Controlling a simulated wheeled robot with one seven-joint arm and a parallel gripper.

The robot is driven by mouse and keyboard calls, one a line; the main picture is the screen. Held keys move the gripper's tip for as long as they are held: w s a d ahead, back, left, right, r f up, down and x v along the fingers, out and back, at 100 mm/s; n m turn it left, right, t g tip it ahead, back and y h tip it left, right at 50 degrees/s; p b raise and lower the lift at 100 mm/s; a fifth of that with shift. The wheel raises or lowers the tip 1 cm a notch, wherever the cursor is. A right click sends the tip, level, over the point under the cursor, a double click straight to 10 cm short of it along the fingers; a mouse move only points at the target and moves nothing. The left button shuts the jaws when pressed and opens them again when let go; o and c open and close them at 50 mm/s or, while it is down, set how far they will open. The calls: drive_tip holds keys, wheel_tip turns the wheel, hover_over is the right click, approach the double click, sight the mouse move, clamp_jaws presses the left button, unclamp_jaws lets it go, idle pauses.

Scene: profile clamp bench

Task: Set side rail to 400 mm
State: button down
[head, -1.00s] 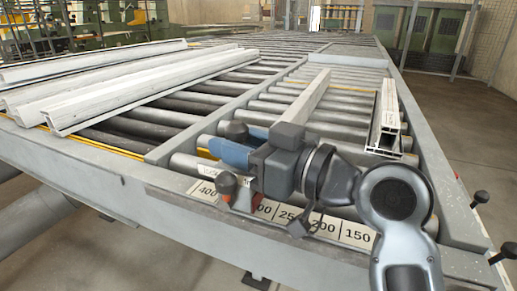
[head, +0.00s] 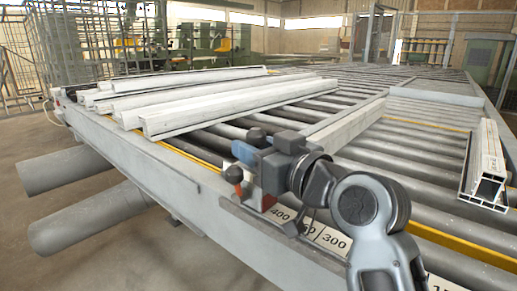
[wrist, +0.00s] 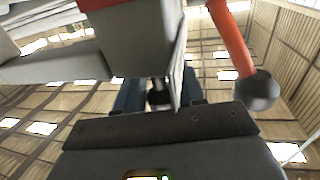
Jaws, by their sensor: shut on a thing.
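The side rail (head: 348,122) is a long grey bar standing on the rollers; its near end is behind my gripper. My gripper (head: 250,160), with blue fingers, is at the bench's front edge, shut on the rail's clamp block. The clamp lever (head: 234,174) is orange-red with a dark ball, beside the gripper; its orange arm and ball (wrist: 257,90) also show in the wrist view. The number scale (head: 307,229) runs along the front edge. A red part (head: 267,201) under the gripper is at about the 400 label; its exact reading is not clear.
Several pale profiles (head: 230,100) lie on the rollers at the left. A short open profile (head: 488,165) stands on the rollers at the right. Rollers between the rail and the short profile are clear.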

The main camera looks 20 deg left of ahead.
drive_tip(key=c, duration=0.8)
unclamp_jaws()
drive_tip(key=shift+a+r, duration=0.1)
drive_tip(key=shift+a, duration=0.05)
drive_tip(key=shift+s+d, duration=0.15)
drive_tip(key=shift+d, duration=0.3)
drive_tip(key=b+v, duration=0.1)
drive_tip(key=v, duration=0.6)
drive_tip(key=shift+a, duration=0.1)
